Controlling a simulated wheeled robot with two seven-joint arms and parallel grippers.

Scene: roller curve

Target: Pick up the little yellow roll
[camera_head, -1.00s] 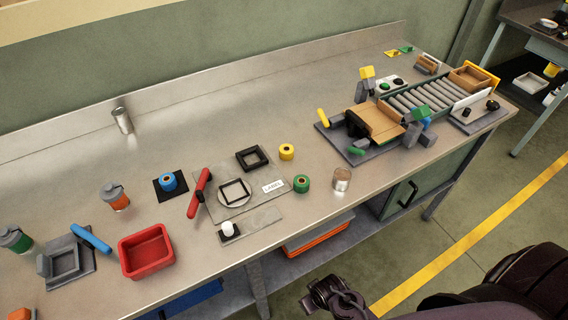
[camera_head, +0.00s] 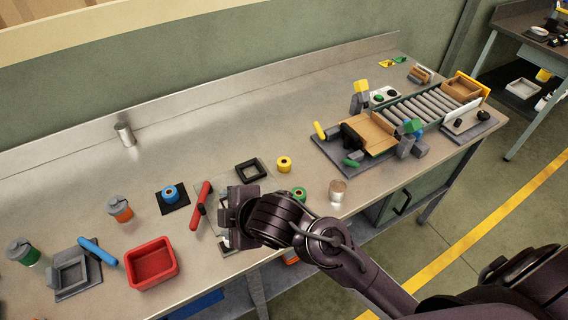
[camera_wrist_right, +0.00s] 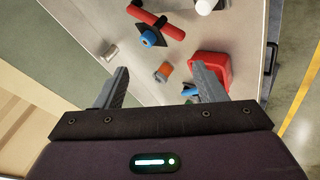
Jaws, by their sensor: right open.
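The little yellow roll (camera_head: 284,164) stands on the metal workbench, right of the black square frame and just behind the green roll (camera_head: 299,194). It is not visible in the right wrist view. My right gripper (camera_head: 232,212) is above the front of the bench, left of and nearer than the yellow roll, over the plate with the label. In the right wrist view my right gripper (camera_wrist_right: 158,88) shows two spread fingers with nothing between them in its grasp. The left gripper is not in view.
A black square frame (camera_head: 250,169) lies beside the yellow roll. A red-handled tool (camera_head: 201,205), blue roll (camera_head: 170,194) and red bin (camera_head: 151,262) are to the left.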

